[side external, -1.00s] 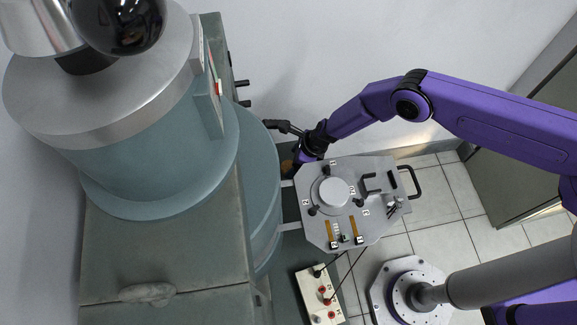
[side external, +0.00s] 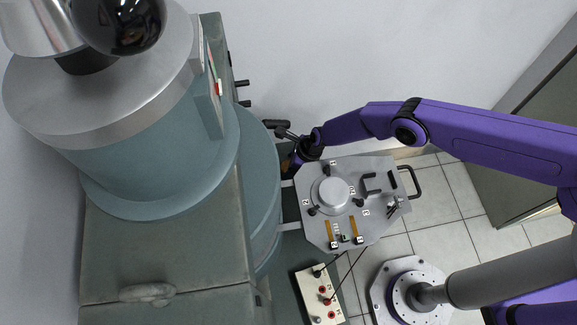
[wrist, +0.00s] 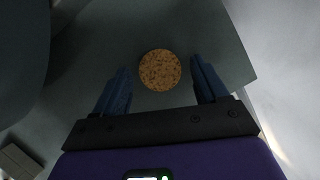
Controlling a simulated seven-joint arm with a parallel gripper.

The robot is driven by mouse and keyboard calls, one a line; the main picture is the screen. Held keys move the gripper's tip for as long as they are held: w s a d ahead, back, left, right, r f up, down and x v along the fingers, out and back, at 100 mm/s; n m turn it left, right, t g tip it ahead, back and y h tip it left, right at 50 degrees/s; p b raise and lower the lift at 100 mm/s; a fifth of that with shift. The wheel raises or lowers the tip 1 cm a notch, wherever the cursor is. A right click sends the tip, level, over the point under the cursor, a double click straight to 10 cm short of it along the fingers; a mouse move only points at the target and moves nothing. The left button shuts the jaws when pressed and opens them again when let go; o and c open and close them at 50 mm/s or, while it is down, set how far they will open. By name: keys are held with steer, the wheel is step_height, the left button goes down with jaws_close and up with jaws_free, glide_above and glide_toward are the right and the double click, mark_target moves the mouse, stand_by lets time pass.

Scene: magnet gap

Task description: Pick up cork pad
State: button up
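The cork pad (wrist: 160,70) is a round, speckled brown disc lying flat on a dark grey-green surface in the wrist view. My gripper (wrist: 160,66) is open, with one blue finger to the left of the pad and one to the right. There is a visible gap between each finger and the pad. I cannot tell how high the fingertips are above the surface. In the side external view, my gripper (side external: 291,163) points down behind the grey metal plate, beside the large blue-grey cylinder, and the pad is mostly hidden there.
A grey instrument plate (side external: 318,232) with knobs and a handle stands close beside my gripper. The large blue-grey cylinder (side external: 262,185) is just to the left. A control box (side external: 320,296) with red sockets and cables lies below. The wall is behind.

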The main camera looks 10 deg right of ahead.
steer(key=c, duration=0.8)
steer(key=shift+r, duration=0.15)
